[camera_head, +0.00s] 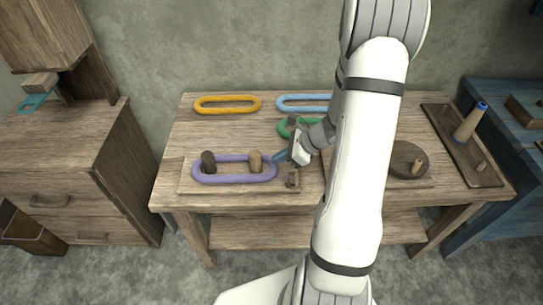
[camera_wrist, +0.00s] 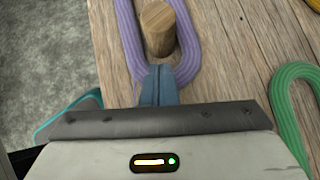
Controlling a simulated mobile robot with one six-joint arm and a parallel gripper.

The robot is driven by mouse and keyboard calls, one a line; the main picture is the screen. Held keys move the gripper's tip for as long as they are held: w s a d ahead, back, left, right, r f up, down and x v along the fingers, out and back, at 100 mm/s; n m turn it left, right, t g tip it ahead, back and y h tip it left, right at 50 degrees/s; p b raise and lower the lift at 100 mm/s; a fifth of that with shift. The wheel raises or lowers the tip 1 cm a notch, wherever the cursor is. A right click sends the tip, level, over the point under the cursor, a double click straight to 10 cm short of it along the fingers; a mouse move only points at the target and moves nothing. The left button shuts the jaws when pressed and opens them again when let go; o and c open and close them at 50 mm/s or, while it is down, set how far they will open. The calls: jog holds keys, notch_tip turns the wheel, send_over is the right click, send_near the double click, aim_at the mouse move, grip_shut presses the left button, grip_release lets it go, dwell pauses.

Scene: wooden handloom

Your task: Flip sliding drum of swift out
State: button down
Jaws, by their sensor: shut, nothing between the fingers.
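The swift's wooden base (camera_head: 232,190) lies at the left front of the table. It carries a dark drum (camera_head: 208,162) at left and a light wooden drum (camera_head: 255,161) at right, both upright. A purple yarn loop (camera_head: 206,178) runs around both drums. My gripper (camera_head: 281,157) is at the loop's right end, just right of the light drum. In the wrist view the blue fingers (camera_wrist: 160,72) are together and empty, over the loop's end beside the light drum (camera_wrist: 158,30). I cannot tell whether they touch the drum or the purple yarn (camera_wrist: 128,35).
A small wooden block (camera_head: 292,179) stands at the base's right end. Orange (camera_head: 227,98), light blue (camera_head: 300,97) and green (camera_head: 284,128) yarn loops lie behind. A round wooden piece (camera_head: 405,158) is at right, partly behind my arm. The table front left is its edge.

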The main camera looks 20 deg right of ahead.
jog(key=v, duration=1)
jog(key=shift+s+d+p, duration=0.2)
jog(key=shift+d+p, duration=0.2)
jog(key=shift+d, duration=0.15)
